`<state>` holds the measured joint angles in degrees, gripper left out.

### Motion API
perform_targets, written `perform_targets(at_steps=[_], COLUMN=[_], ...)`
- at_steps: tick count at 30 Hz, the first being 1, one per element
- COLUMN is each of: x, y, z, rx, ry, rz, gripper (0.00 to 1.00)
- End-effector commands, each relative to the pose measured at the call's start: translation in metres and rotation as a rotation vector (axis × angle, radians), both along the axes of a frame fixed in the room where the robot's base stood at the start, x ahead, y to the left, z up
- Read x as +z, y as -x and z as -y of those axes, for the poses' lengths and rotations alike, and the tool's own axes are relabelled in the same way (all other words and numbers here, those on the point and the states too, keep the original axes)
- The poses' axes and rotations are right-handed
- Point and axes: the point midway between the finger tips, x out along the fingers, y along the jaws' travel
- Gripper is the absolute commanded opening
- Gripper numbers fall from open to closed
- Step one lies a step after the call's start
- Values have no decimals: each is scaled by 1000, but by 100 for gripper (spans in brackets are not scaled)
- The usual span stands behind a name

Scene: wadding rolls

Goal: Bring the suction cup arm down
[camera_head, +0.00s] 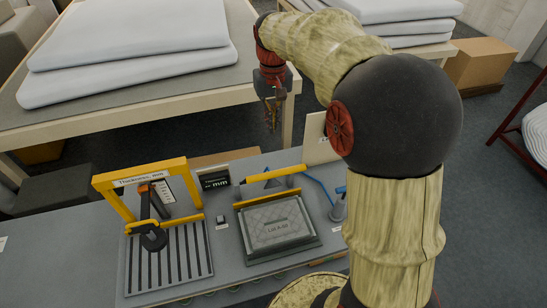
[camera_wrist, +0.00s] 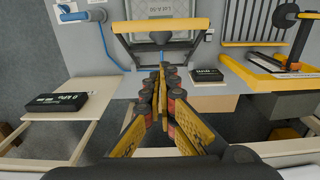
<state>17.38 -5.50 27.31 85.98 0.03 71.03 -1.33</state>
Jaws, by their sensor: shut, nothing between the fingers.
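A yellow bar on dark side arms (camera_head: 276,173) stands raised at the back edge of the tray with the grey "Lot A-50" pad (camera_head: 277,223). The bar also shows in the wrist view (camera_wrist: 165,26), beyond my fingertips. A blue hose (camera_head: 320,190) runs near it to a grey cylinder (camera_head: 338,209) at right. My gripper (camera_head: 271,125) is shut and empty, hanging behind the bench's back edge. In the wrist view my gripper (camera_wrist: 163,68) points toward the bar without visible contact.
A yellow-framed thickness gauge (camera_head: 149,177) stands on the bench at left. An mm display (camera_head: 215,181) stands between it and the tray. A kPa display (camera_wrist: 58,102) lies on a pale board. Tables with white wadding (camera_head: 130,77) are behind; a cardboard box (camera_head: 480,63) is far right.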

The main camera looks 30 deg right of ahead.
Motion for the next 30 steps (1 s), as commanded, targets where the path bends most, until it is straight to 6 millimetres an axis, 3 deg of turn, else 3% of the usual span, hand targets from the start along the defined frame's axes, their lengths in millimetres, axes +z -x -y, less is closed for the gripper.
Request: perform_targets(at_steps=[8,21,30], x=[-17,-100,-125], y=[0,-1,21], z=[0,0,-6], rx=[0,0,0], ry=[-1,-1,1], rz=[-3,-2,2], gripper=[0,0,0])
